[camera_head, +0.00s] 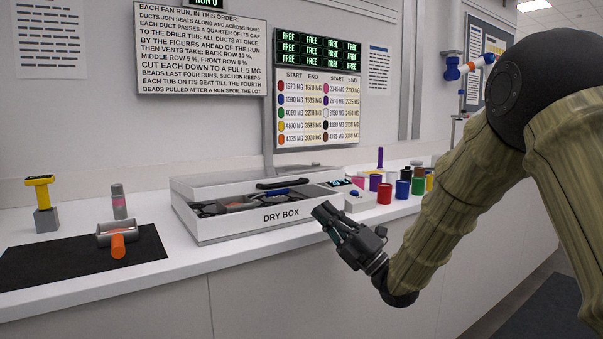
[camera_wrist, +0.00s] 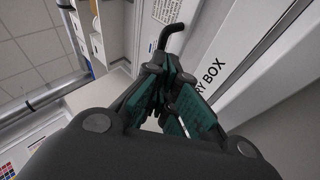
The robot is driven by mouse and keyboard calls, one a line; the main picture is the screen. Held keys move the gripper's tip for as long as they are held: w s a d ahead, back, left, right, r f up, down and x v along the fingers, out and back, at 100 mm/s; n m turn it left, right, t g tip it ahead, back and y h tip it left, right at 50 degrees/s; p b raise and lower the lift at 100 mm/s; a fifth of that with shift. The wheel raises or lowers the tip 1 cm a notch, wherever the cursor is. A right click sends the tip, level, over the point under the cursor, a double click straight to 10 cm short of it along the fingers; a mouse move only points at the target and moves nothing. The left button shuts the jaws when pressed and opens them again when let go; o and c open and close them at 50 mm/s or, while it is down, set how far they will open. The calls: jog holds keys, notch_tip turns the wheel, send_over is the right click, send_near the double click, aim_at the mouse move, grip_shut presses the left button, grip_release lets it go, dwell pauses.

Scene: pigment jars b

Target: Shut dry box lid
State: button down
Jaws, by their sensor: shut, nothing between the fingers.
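The white dry box (camera_head: 235,229) stands on the counter, its labelled front facing me. Its pale lid (camera_head: 225,180) covers only the back part, with a black handle (camera_head: 284,183) near the lid's front edge. The front part is open and shows dark items inside. My gripper (camera_head: 325,211) is shut and empty, just in front of the box's right front corner, apart from the handle. In the wrist view my gripper (camera_wrist: 169,75) shows its teal pads close together; the lettered box front (camera_wrist: 235,55) lies beyond, and a black bent handle (camera_wrist: 170,34) shows above.
Several coloured jars (camera_head: 384,193) stand on the counter right of the box. Free air lies in front of the counter.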

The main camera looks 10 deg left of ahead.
notch_tip(320, 180, up, 8)
jog(key=m+t+h+p, duration=0.5)
jog(key=m+h+p, duration=0.4)
jog(key=m+p, duration=0.95)
jog(key=s+a+r+m+g+h+p, duration=0.1)
jog(key=s+r+m+g+h+p, duration=0.45)
jog(key=p, duration=1.65)
jog(key=w+a+f+t+y+p, duration=0.1)
jog(key=w+a+f+y+p, duration=0.1)
jog(key=w+a+p, duration=0.4)
jog(key=shift+w+a+f, duration=0.2)
jog(key=shift+a+f, duration=0.25)
jog(key=shift+f, duration=0.2)
